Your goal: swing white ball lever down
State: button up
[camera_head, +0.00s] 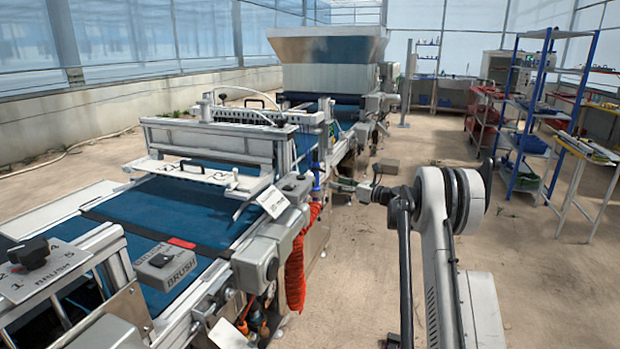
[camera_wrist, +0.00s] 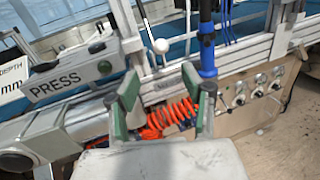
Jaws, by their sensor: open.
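The white ball (camera_wrist: 161,46) of the lever shows in the wrist view at the top middle, on a thin metal rod against the machine's side frame. My gripper (camera_wrist: 160,82) is open, its two green-padded fingers spread with nothing between them. In the picture the ball lies above the gap between the fingertips, apart from them. In the head view my gripper (camera_head: 338,184) is small, at the machine's right side beside the blue upright fitting. The lever cannot be made out there.
A PRESS box (camera_wrist: 72,80) is left of the fingers. A blue fitting (camera_wrist: 207,45) stands close on the right. An orange coiled hose (camera_wrist: 172,112) hangs beyond the fingers. A panel of knobs (camera_wrist: 245,95) is at right. Open floor (camera_head: 375,260) lies right of the machine.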

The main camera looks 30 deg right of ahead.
jog(key=b+x, duration=0.2)
jog(key=x, duration=1.1)
jog(key=shift+w+f, duration=0.1)
jog(key=shift+w, duration=0.25)
grip_shut()
